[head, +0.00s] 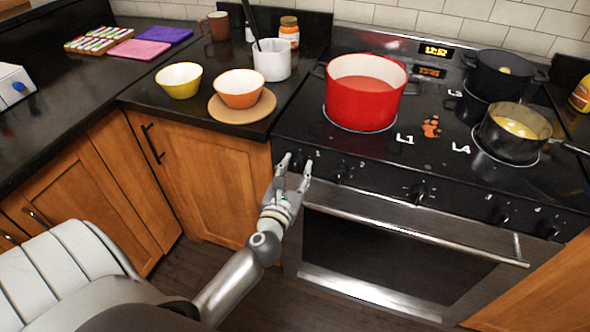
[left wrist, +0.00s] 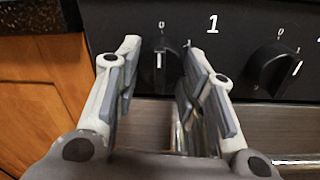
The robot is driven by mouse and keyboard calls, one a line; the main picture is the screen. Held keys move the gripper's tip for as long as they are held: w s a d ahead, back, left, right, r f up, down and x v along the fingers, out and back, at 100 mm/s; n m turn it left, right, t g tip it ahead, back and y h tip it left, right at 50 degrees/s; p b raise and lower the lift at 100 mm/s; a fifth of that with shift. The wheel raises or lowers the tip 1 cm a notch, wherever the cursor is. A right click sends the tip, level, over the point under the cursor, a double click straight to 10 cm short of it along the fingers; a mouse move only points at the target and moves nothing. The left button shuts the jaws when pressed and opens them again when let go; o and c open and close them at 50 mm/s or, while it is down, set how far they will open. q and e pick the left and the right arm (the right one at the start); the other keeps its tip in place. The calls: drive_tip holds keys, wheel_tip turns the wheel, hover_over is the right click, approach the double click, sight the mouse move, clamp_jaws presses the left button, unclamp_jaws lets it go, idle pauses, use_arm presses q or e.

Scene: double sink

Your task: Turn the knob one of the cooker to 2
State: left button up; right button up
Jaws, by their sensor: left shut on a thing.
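Knob one (left wrist: 160,62) is a black dial at the left end of the cooker's front panel, beside a white "1". A "0" is printed above it, and its white mark looks roughly upright. My left gripper (head: 297,162) is at this knob, with one finger on each side of it, shut on it; the left wrist view shows the fingers (left wrist: 160,62) flanking the dial. The head view hides most of the knob behind the fingers. The cooker (head: 400,250) has further knobs to the right, the nearest being knob two (left wrist: 278,68). My right gripper is out of view.
A red pot (head: 362,108), a black pot (head: 490,78) and a saucepan (head: 512,140) stand on the hob. An orange bowl (head: 240,92) and a yellow bowl (head: 179,82) are on the left counter. The oven handle (head: 420,240) juts out below the knobs.

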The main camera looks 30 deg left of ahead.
use_arm(q)
drive_tip(key=shift+m, duration=0.3)
drive_tip(key=m+p, duration=0.1)
drive_tip(key=m, duration=0.1)
drive_tip(key=shift+r+m+p, duration=0.1)
drive_tip(key=shift+m+p, duration=0.25)
drive_tip(key=shift+m, duration=0.05)
drive_tip(key=m+p, duration=0.1)
drive_tip(key=m, duration=0.2)
drive_tip(key=shift+a+m+p, duration=0.1)
drive_tip(key=shift+m+p, duration=0.2)
drive_tip(key=m+p, duration=0.1)
drive_tip(key=m, duration=0.2)
drive_tip(key=shift+m+t, duration=0.3)
drive_tip(key=shift+m, duration=0.1)
drive_tip(key=m+p, duration=0.2)
drive_tip(key=m, duration=0.2)
drive_tip(key=shift+a+r, duration=0.1)
drive_tip(key=m+h+p, duration=0.1)
drive_tip(key=m+p, duration=0.2)
drive_tip(key=m, duration=0.2)
drive_tip(key=shift+r+m+t, duration=0.1)
drive_tip(key=shift+m+t, duration=0.2)
drive_tip(key=shift+m+p, duration=0.9)
drive_tip(key=shift+m, duration=1.4)
